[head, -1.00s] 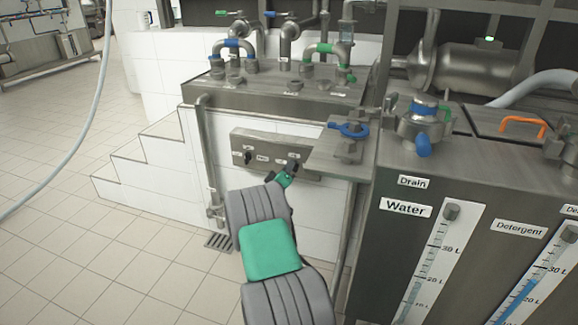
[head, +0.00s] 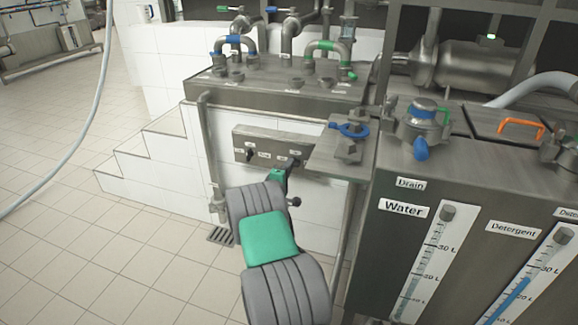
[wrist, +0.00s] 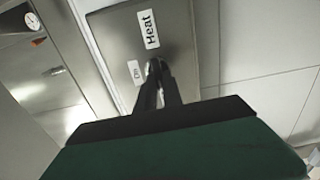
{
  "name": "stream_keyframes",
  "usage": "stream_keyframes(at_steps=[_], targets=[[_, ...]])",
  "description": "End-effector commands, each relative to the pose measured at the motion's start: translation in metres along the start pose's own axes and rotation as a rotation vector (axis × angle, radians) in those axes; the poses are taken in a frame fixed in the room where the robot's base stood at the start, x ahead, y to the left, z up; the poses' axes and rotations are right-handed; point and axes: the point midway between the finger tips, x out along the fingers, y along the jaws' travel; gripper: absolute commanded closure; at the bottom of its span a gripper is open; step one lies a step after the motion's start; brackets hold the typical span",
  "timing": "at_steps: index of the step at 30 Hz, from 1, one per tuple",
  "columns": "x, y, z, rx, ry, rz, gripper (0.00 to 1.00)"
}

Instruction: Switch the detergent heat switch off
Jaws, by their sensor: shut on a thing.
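A metal control panel (head: 262,140) with small labels and dark switch knobs is fixed to the low white-tiled wall in the head view. My gripper (head: 291,165) is at the panel's right part and covers the switch there. In the wrist view, my gripper (wrist: 155,69) has its two dark fingers closed together on the small dark heat switch (wrist: 154,62). A "Heat" label (wrist: 150,29) is beside the switch, and a smaller label that seems to read "On" (wrist: 134,72) is close by. The fingers hide most of the knob, so its setting cannot be told.
A metal shelf with a blue-handled valve (head: 348,128) juts out just right of my gripper. The large tank (head: 400,240) with "Water" and "Detergent" gauges stands further right. A vertical pipe (head: 208,150) runs left of the panel. Open tiled floor (head: 100,250) lies left.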

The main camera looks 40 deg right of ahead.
Motion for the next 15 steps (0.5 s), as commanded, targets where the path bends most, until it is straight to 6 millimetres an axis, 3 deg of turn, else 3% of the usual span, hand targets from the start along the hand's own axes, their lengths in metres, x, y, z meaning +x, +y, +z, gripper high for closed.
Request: stream_keyframes(at_steps=[12,13,15], targets=[[-0.0004,-0.0009,-0.0005,-0.010,0.001,-0.001,1.00],[-0.0004,-0.0009,-0.0005,-0.010,0.001,-0.001,0.88],[-0.0004,-0.0009,-0.0004,-0.010,0.001,-0.001,0.82]])
